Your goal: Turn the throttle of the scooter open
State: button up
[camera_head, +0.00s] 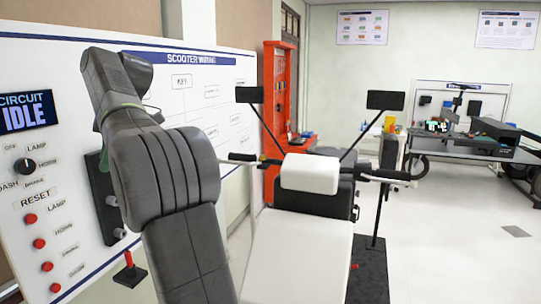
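The scooter (297,255) stands in the middle, with a white body panel and a white block (310,173) at the centre of its handlebar. A dark left handlebar end (243,157) points towards the wall board. The right handlebar end (388,176) has a dark grip and a pale lever or tip. I cannot tell from this view which end is the throttle or how far it is turned. My grey arm rises in the left foreground and bends near the wall board. My gripper does not show.
A wall board (75,185) with a dial, red buttons and an "IDLE" display stands at left, partly behind my arm. Two mirrors (386,100) on thin stalks rise above the handlebar. A red cabinet (278,110) stands behind. The floor (455,255) at right is clear.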

aim_at(239, 157)
jog(key=j+z, duration=0.1)
jog(key=z, duration=0.3)
jog(key=i+j+z, duration=0.1)
jog(key=z, duration=0.3)
jog(key=j+z, duration=0.15)
jog(key=z, duration=0.25)
jog(key=i+j+z, duration=0.1)
jog(key=z, duration=0.3)
jog(key=j, duration=1.05)
jog(key=z, duration=0.05)
